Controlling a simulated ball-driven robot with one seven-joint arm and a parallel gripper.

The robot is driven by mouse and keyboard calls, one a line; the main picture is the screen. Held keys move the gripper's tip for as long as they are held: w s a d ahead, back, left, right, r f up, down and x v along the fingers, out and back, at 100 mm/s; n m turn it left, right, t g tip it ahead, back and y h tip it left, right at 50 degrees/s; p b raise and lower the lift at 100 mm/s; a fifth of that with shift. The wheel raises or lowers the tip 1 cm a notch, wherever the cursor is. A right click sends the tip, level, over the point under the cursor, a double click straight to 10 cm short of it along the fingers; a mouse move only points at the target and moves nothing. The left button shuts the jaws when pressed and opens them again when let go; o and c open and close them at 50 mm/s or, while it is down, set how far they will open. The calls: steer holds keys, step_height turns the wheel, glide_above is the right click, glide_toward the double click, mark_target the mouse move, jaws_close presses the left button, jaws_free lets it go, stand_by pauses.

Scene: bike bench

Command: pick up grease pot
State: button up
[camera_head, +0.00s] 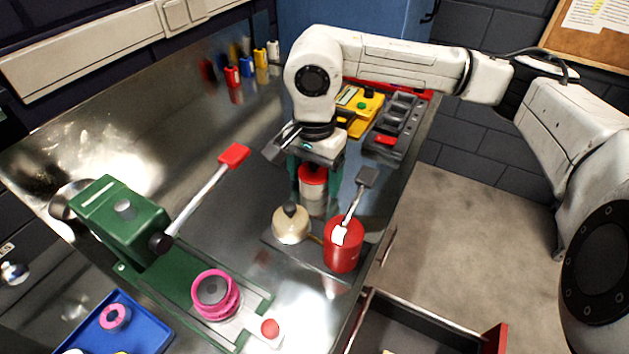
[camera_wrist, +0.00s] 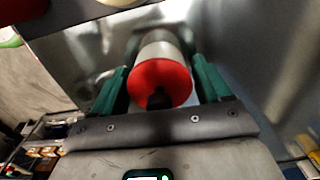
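A pale pot with a red lid (camera_head: 313,174) stands on the bench below my arm. In the wrist view the red lid (camera_wrist: 160,83) with its dark knob faces the camera, and the pale body (camera_wrist: 160,50) shows beyond it. I take this as the grease pot, though no label is readable. My gripper (camera_head: 314,186) points down over it, with one green finger on each side. In the wrist view my gripper (camera_wrist: 162,72) looks open around the pot, with narrow gaps beside the lid. The pot's base is partly hidden.
Close in front stand a cream dome-shaped pot (camera_head: 291,224) and a red can (camera_head: 343,246) holding a grey-headed brush. A green press (camera_head: 128,222) with a red-handled lever is at left. Yellow and grey trays (camera_head: 396,122) lie behind. An open drawer (camera_head: 405,325) juts out at the front right.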

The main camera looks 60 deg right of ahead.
steer(key=c, duration=0.8)
